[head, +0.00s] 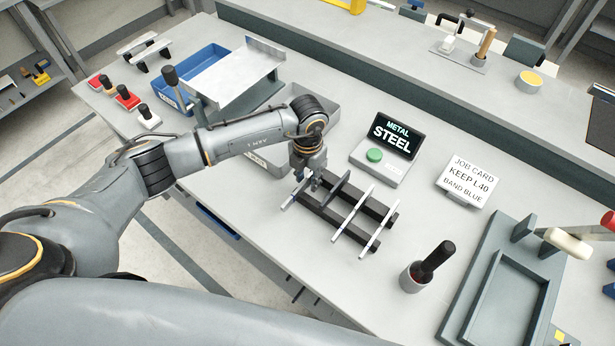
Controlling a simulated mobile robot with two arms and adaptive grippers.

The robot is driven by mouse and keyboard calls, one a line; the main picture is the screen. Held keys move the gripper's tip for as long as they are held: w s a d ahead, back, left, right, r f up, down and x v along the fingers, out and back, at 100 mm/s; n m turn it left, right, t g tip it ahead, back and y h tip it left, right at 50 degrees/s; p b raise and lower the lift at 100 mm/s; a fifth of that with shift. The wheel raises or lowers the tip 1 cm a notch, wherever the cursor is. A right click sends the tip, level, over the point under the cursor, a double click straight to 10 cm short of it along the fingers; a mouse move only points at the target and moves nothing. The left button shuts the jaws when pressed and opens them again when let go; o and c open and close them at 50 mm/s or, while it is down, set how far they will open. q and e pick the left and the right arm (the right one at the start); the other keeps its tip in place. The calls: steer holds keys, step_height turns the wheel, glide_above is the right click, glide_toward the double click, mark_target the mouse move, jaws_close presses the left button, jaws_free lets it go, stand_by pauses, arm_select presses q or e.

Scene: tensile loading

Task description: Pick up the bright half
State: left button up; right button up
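A black rack (345,215) lies on the grey bench in the middle of the view, with several thin rods across it. Two bright silver rods, one in the middle (352,213) and one at the right end (379,235), lie side by side on it. A shorter bright piece (292,195) shows at the rack's left end, partly behind my gripper. A dark rod (334,189) lies just right of my gripper. My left gripper (311,184) points down at the rack's left end; its fingertips are too small and hidden to tell open from shut. My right gripper is out of view.
A sign reading METAL STEEL (397,134) with a green button and a job card (468,182) stand behind the rack. A cup with a dark handle (417,276) and a grey tray (508,305) are to the right. A grey bin (330,104) is behind my arm.

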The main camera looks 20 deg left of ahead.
arm_select(q)
steer(key=shift+f, duration=0.15)
steer(key=shift+c, duration=0.2)
jaws_close()
steer(key=shift+w, duration=0.1)
